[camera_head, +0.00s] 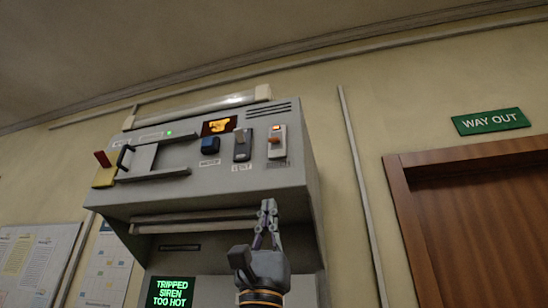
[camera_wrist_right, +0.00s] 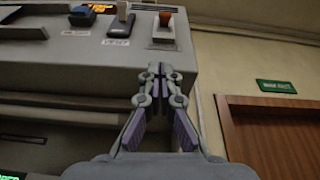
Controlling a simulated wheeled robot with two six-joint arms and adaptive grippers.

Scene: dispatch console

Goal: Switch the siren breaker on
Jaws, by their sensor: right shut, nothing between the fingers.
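A grey console box on the wall carries the controls. A blue switch (camera_head: 210,145), a dark rocker with a grey top (camera_head: 242,144) and a white-plated switch with a lit orange top (camera_head: 276,141) stand in a row. The orange-topped switch (camera_wrist_right: 165,22) also shows in the right wrist view, above the fingertips. A green-lettered screen (camera_head: 171,292) reads "TRIPPED SIREN TOO HOT". My right gripper (camera_head: 268,206) is shut and empty, pointing up in front of the console's lower edge, below the switches. My left gripper is not in view.
A red-handled lever on a yellow block (camera_head: 104,172) is at the console's left end. A horizontal bar (camera_head: 190,222) runs under the console's upper part. A brown door (camera_head: 480,215) and green sign (camera_head: 490,121) are at the right. Open space lies between console and door.

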